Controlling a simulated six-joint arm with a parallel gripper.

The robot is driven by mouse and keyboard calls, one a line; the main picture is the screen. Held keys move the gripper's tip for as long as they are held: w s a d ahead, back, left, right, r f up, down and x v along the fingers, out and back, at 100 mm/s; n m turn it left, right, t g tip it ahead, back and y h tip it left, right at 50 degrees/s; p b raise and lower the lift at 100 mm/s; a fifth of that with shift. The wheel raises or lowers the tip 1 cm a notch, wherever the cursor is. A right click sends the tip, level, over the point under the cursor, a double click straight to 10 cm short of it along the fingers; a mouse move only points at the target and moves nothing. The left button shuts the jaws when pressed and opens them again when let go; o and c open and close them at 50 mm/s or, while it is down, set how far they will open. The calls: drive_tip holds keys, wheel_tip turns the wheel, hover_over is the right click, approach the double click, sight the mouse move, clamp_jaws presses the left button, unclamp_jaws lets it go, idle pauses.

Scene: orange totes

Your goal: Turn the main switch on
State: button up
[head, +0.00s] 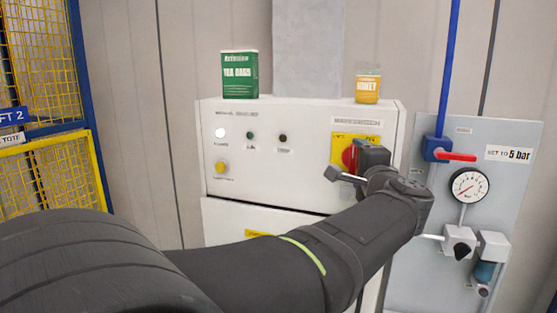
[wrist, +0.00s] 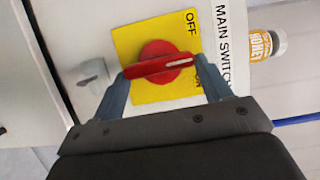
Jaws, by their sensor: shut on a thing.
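The main switch (wrist: 160,52) is a red rotary knob on a yellow plate (wrist: 130,40), beside a white MAIN SWITCH label (wrist: 218,40). Its red bar handle lies between the two fingers of my gripper (wrist: 161,67), which is shut on the handle's ends. The white mark on the handle points toward the label side, between OFF and the lettering at the plate's other corner, which a finger partly covers. In the head view, the knob (head: 348,156) shows at the left of my gripper (head: 358,158), which hides much of the yellow plate (head: 340,141).
A green tea box (head: 240,76) and honey jar (head: 367,90) stand on top. A gauge (head: 468,186) and red valve lever (head: 456,156) are at right.

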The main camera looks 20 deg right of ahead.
idle(0.5)
drive_tip(key=o, duration=1)
drive_tip(key=v, duration=1.7)
drive_tip(key=shift+s, duration=0.15)
drive_tip(key=shift+f, duration=0.1)
drive_tip(key=x, duration=1.7)
drive_tip(key=shift+w, duration=0.2)
